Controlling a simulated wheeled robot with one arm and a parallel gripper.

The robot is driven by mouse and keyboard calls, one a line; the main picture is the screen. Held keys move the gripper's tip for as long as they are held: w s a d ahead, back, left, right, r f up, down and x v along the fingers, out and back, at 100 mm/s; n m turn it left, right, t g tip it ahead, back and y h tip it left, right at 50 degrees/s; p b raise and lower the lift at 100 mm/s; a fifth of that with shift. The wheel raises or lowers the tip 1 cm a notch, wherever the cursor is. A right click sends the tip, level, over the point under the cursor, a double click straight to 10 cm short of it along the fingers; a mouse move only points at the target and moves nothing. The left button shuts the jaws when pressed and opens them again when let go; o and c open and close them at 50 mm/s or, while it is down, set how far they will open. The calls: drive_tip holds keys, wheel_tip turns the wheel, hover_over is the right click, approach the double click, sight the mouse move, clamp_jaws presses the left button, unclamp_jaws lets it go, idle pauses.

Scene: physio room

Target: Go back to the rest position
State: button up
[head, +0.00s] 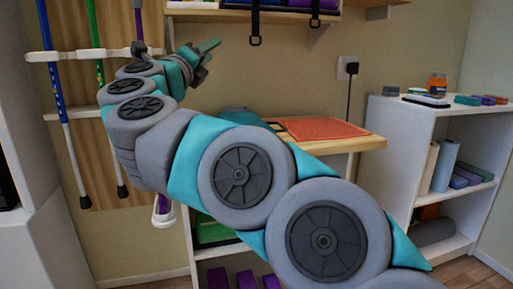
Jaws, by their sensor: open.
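My arm reaches from the lower right toward the upper left in the head view. My gripper (205,55) is at its far end, up near the wall and the edge of the wooden pole rack. Its fingers are open, and no object shows between them. The gripper is small in this view, and my arm links hide part of the shelf and the rack behind them.
A wooden rack with poles (95,40) stands at the left. A wooden shelf top (365,143) bears an orange-red mat (318,129). A white shelf unit (395,130) with bottles and small blocks stands at the right. A strap (255,22) hangs above.

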drive_tip(key=a+r+n+t+y+p, duration=0.15)
drive_tip(key=a+r+n+y, duration=0.3)
drive_tip(key=n+y, duration=0.5)
drive_tip(key=s+a+f+n+g+y, duration=0.35)
drive_tip(key=n+y, duration=0.35)
drive_tip(key=n, duration=0.4)
drive_tip(key=s+d+f+n+g+h+p, duration=0.1)
drive_tip(key=s+d+f+n+g, duration=0.25)
drive_tip(key=f, duration=0.65)
drive_tip(key=s+d+f+n+g+h+p, duration=0.1)
drive_tip(key=s+d+f+n+g, duration=0.25)
drive_tip(key=f, duration=0.55)
drive_tip(key=s+d+f+n+g+h+p, duration=0.1)
drive_tip(key=s+d+f+n+g, duration=0.3)
drive_tip(key=f, duration=0.6)
drive_tip(key=s+d+f+g+h, duration=0.2)
drive_tip(key=s+d+f+g, duration=0.1)
drive_tip(key=s+d+f, duration=0.2)
drive_tip(key=s+d+f+m+g+h, duration=0.1)
drive_tip(key=s+d+f+g+h, duration=0.1)
drive_tip(key=s+d+f, duration=0.4)
drive_tip(key=s+d+f+g+h+p, duration=0.1)
drive_tip(key=s+d+f+g+h, duration=0.2)
drive_tip(key=s+d, duration=0.8)
drive_tip(key=s+f+g, duration=0.1)
drive_tip(key=s+f, duration=0.1)
drive_tip(key=s, duration=0.4)
drive_tip(key=shift+d+f+m, duration=0.35)
drive_tip(key=shift+d+f, duration=0.05)
